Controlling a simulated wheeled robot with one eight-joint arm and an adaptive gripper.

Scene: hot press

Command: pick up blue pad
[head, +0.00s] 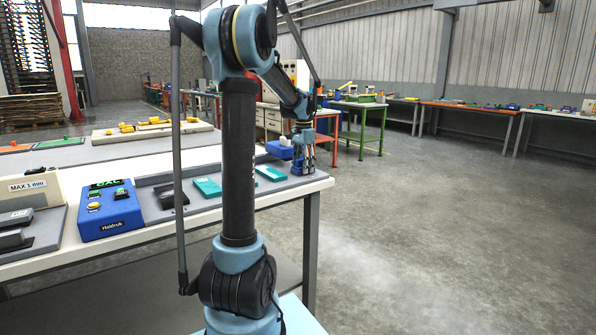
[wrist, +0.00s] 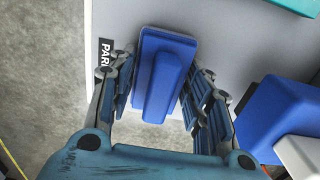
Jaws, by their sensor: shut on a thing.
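The blue pad (wrist: 166,75) has a raised ridge along its middle and shows between the two fingers in the wrist view. My gripper (wrist: 160,92) is shut on it, with one finger on each side. The pad is over the edge of a light grey surface, by a black label partly reading "PAR". I cannot tell whether it touches the surface or is just above it. In the head view my gripper (head: 303,152) points down at the table's far right end; the pad cannot be made out clearly there.
A blue box (head: 279,149) with a white part stands close beside my gripper, also in the wrist view (wrist: 280,112). Teal pads (head: 270,173) (head: 207,188) lie on the grey mat. A blue control box (head: 109,210) stands left. Open floor lies right of the table.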

